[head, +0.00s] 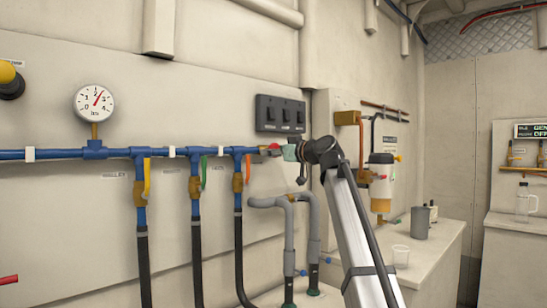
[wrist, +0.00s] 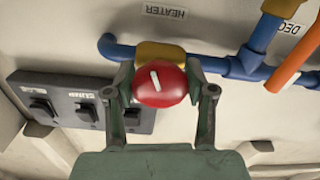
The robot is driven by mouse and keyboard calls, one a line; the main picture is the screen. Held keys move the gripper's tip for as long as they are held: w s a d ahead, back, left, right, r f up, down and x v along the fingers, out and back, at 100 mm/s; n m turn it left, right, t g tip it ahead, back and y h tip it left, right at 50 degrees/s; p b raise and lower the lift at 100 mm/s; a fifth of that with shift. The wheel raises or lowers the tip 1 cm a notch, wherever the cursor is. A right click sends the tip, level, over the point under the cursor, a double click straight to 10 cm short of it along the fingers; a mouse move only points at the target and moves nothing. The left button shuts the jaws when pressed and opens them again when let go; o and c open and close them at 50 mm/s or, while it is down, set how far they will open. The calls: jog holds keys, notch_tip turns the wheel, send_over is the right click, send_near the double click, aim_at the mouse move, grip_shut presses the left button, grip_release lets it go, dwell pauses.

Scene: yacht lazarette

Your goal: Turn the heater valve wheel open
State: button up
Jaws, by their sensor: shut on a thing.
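The heater valve wheel (wrist: 160,92) is a red round knob with a white line on it, mounted at a brass valve body (wrist: 158,52) on the blue pipe. In the wrist view the white line runs close to upright, leaning slightly. My gripper (wrist: 165,90) has one green finger on each side of the wheel and is shut on it. In the head view my gripper (head: 287,152) is at the right end of the blue pipe (head: 60,154), and only a small red part of the wheel (head: 273,147) shows. A HEATER label (wrist: 166,11) is above the valve in the wrist view.
A black switch panel (head: 280,113) is on the wall just above my gripper. Blue branch pipes with yellow, green and orange handles (head: 248,164) hang to the left. A pressure gauge (head: 94,102) stands above the pipe. Grey hoses (head: 288,225) run below. A counter with a cup (head: 400,256) is at right.

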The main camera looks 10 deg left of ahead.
jog(key=shift+r+n, duration=0.1)
jog(key=shift+n, duration=0.2)
dwell(0.4)
jog(key=o, duration=1.2)
jog(key=shift+w, duration=0.1)
jog(key=shift+c, duration=0.2)
jog(key=v, duration=1.2)
